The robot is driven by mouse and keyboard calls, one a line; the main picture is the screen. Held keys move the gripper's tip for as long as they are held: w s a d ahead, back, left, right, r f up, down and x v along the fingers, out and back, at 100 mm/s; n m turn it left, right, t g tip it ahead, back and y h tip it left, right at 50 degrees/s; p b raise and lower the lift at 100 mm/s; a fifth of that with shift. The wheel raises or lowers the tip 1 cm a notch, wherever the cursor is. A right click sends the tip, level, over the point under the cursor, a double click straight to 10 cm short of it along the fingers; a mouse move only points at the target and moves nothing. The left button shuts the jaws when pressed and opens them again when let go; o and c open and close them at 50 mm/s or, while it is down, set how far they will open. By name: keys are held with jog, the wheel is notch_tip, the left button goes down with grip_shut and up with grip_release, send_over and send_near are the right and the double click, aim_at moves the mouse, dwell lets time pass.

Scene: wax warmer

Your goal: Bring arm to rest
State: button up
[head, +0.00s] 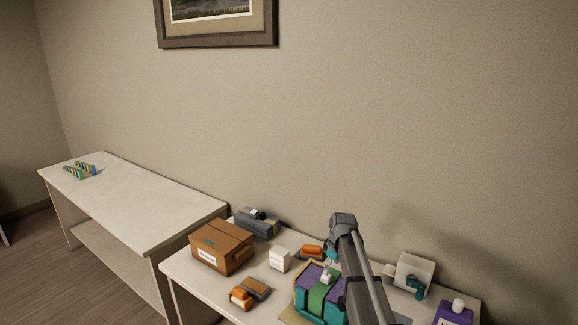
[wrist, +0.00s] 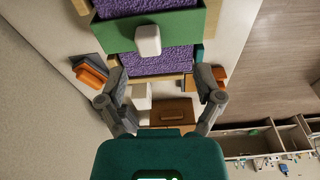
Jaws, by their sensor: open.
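My arm (head: 363,275) rises over the right table in the head view and bends at a grey joint near the wall. In the wrist view my gripper (wrist: 160,80) has its two grey fingers spread wide apart, with nothing held between them. Its teal body (wrist: 160,155) fills the bottom middle. In the head view my fingers are not clearly visible. A teal and purple block with a green band (head: 318,290) stands beside and partly behind my arm. The green band with a white knob (wrist: 148,38) shows beyond the fingertips in the wrist view.
A brown box (head: 221,247), a white box (head: 279,260), orange-and-brown items (head: 249,292) and a grey device (head: 256,223) crowd the right table. A white device (head: 413,271) and a purple container (head: 453,314) stand right of my arm. The left table (head: 135,205) is mostly clear.

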jog(key=s+m+h, duration=0.1)
jog(key=s+m, duration=0.9)
jog(key=s, duration=1.4)
notch_tip(320, 180, down, 10)
jog(key=s+g+b, duration=0.1)
jog(key=s+b, duration=0.1)
jog(key=b, duration=0.8)
jog(key=shift+s+d+f, duration=0.15)
jog(key=shift+f, duration=0.05)
